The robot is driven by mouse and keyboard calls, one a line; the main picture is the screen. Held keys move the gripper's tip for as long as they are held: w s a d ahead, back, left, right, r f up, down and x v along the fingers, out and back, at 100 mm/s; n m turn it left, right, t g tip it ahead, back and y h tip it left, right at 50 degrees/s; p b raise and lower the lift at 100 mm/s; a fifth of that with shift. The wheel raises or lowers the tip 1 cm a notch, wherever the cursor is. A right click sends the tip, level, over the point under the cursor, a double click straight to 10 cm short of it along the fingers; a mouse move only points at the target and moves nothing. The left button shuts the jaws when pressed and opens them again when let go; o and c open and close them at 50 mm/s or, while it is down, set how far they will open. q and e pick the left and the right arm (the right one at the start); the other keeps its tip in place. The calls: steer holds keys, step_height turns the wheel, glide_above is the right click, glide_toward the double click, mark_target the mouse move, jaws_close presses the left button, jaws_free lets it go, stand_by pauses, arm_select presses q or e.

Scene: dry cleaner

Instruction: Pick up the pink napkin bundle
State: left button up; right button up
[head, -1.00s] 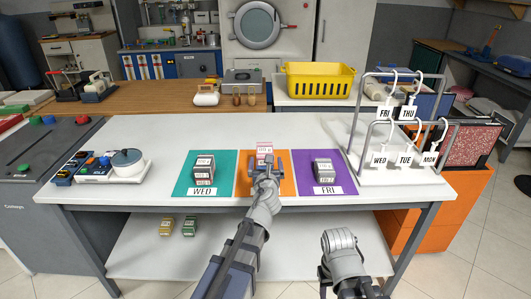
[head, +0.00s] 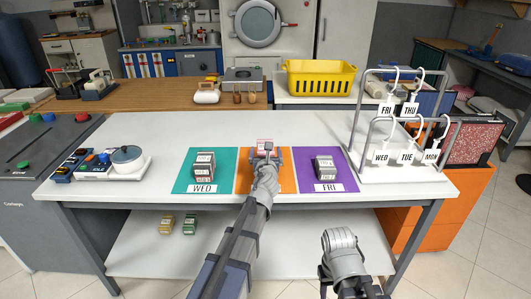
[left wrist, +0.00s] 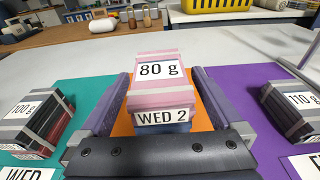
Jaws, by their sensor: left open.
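The pink napkin bundle (left wrist: 165,70) lies on the orange mat (head: 284,180), stacked on a dark blue bundle (left wrist: 165,128). It carries labels reading "80 g" and "WED 2". In the head view the pink bundle (head: 266,146) is partly hidden by my left gripper (head: 265,158). In the left wrist view my left gripper (left wrist: 163,90) is open, with one finger on each side of the stack. Nothing shows as clamped. My right gripper (head: 345,290) is low in front of the table, its fingers too unclear to judge.
Bundles stand on the teal mat (head: 224,170) at left and the purple mat (head: 342,182) at right. A scale (head: 118,165) sits at the table's left, a tag rack (head: 405,125) at its right. The rear middle of the white table (head: 225,125) is clear.

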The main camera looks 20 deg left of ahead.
arm_select(q)
steer(key=shift+x, duration=0.85)
steer(key=shift+s, duration=0.1)
steer(key=c, duration=1.3)
steer(key=shift+r, duration=0.15)
step_height(320, 180, up, 10)
steer(key=p, duration=1)
